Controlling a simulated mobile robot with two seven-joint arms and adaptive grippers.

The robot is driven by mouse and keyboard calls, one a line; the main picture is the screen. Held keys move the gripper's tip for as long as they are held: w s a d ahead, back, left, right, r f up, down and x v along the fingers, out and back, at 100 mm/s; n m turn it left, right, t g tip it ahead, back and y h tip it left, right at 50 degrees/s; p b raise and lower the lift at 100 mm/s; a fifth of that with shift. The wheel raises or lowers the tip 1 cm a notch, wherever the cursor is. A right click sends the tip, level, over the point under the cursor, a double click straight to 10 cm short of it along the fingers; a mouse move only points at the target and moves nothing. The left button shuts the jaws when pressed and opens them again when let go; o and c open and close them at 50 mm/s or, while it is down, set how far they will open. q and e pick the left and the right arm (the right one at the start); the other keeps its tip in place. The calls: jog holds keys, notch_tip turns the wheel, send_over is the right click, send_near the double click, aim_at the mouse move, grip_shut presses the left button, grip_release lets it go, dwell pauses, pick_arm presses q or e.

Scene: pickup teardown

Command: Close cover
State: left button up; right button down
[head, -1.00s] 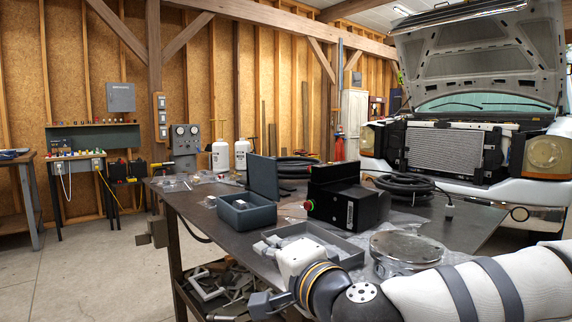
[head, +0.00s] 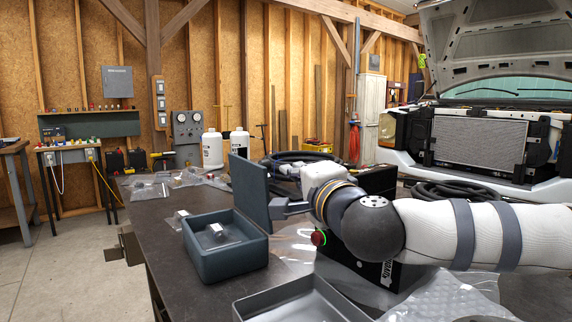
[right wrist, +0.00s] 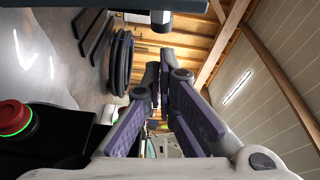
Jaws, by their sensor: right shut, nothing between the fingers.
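A dark grey-blue open box (head: 225,262) stands on the workbench in the head view, with a small pale part (head: 217,230) inside. Its hinged cover (head: 248,188) stands upright along the box's right side. My right gripper (head: 278,208) is shut and empty, pointing left right beside the cover's outer face. I cannot tell whether it touches the cover. In the right wrist view its purple-grey fingers (right wrist: 158,84) come together at the tips. My left gripper is not in view.
A black device with a red button (head: 318,238) stands under my right forearm. A grey tray (head: 285,303) is at the bench's front. White bottles (head: 212,150) and coiled hoses (head: 300,160) stand behind. The dark bench top (head: 160,222) left of the box is mostly clear.

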jog(key=x, duration=0.6)
jog(key=shift+w+f, duration=0.15)
jog(key=shift+w, duration=0.05)
